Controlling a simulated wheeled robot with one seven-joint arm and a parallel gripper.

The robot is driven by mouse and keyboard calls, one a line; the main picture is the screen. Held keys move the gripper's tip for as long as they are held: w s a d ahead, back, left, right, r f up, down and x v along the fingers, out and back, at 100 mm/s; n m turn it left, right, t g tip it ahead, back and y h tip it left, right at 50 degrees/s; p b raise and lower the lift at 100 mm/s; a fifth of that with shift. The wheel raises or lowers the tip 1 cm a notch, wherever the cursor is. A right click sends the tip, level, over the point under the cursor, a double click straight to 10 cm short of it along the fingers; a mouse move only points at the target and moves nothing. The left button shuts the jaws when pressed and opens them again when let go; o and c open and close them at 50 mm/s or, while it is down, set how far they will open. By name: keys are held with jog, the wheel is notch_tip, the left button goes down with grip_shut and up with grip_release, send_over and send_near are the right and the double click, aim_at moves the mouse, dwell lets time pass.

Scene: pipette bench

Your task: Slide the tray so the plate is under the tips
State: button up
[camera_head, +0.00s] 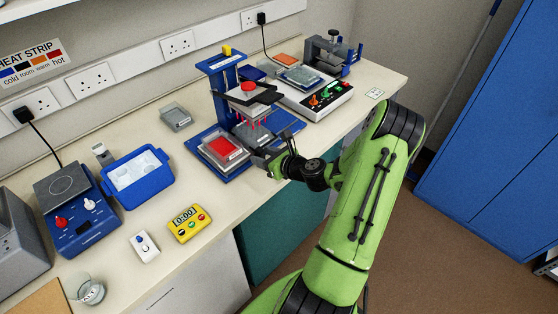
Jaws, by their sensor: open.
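A pipetting stand (228,66) with a blue frame rises from a blue base at the back of the bench. Its grey head has a red knob (249,87) on top, and a row of thin red tips (262,126) hangs below. A grey tray holding a plate with a red top (222,147) sits on the left part of the blue base, left of the tips and not under them. My gripper (268,161) is open, just right of the tray at the base's front edge. Its fingers are small and dark; whether they touch the tray cannot be told.
A blue ice box (137,177), a yellow timer (187,223) and a blue hot plate (78,204) stand to the left. A small grey box (175,117) lies behind. A white device with coloured knobs (318,97) stands right of the stand.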

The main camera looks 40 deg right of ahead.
jog(key=v, duration=1.3)
jog(key=shift+f, duration=0.1)
jog(key=a+r+n+g+y, duration=0.1)
jog(key=a+r+n+g, duration=0.25)
jog(key=a+n, duration=0.65)
jog(key=a+r+n+g+y, duration=0.2)
jog(key=a+n+g, duration=0.3)
jog(key=a+n, duration=0.45)
jog(key=s+a+r+n+h, duration=0.3)
jog(key=s+a+r+n, duration=0.2)
jog(key=s+r+n, duration=0.5)
jog(key=s+n, duration=0.1)
jog(key=n, duration=0.5)
jog(key=shift+s+r+t, duration=0.15)
jog(key=shift+r+t, duration=0.1)
jog(key=shift+t, duration=0.1)
